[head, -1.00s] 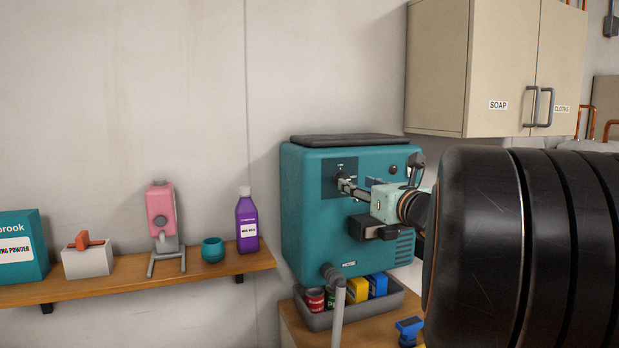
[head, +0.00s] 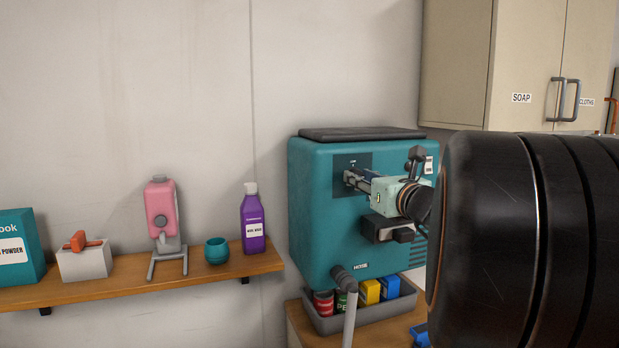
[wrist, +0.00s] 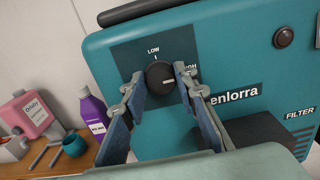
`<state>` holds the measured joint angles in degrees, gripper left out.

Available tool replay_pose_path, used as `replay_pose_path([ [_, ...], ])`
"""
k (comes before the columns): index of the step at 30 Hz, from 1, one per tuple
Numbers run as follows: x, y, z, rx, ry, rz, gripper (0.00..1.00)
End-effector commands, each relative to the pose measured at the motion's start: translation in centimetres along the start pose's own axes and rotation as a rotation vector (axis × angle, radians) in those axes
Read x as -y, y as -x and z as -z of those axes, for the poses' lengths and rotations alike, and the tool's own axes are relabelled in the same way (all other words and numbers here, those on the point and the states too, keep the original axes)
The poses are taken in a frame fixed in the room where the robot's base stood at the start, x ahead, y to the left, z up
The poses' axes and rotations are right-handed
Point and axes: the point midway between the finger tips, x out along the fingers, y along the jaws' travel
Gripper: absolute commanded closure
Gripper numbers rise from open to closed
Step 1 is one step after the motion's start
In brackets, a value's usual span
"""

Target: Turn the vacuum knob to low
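The teal vacuum (head: 315,225) stands at the right of the head view. Its black round knob (wrist: 160,77) shows in the wrist view on a dark panel, with LOW above it and HIGH to its upper right. The knob's white mark points right, nearer HIGH than LOW. My gripper (wrist: 159,78) is open, one finger on each side of the knob, with small gaps; firm contact is not visible. In the head view my gripper (head: 350,178) reaches the panel from the right, and its fingers hide the knob.
A shelf (head: 120,288) at left holds a pink dispenser (head: 160,210), a purple bottle (head: 252,220) and a teal cup (head: 216,250). A grey tray (head: 325,325) with several containers sits below the vacuum. A cupboard (head: 455,65) hangs above right. A hose (head: 350,310) hangs from the vacuum's front.

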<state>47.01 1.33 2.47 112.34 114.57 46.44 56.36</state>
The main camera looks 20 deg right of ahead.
Motion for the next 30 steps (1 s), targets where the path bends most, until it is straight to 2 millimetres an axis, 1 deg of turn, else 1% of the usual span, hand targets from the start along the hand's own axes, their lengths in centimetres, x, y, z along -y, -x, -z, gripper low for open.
replay_pose_path([
  [1,-0.01,-0.01,0.00,0.000,0.000,0.000,0.81],
  [6,-0.01,-0.01,0.00,0.000,0.000,0.000,0.98],
  [11,-0.02,-0.02,0.06,0.001,0.008,-0.001,0.98],
  [17,-0.17,-0.05,0.31,0.002,0.066,-0.003,0.98],
  [23,-0.21,-0.06,0.61,0.003,0.196,-0.002,0.98],
  [30,-0.32,-0.05,0.72,0.004,0.417,-0.002,0.98],
])
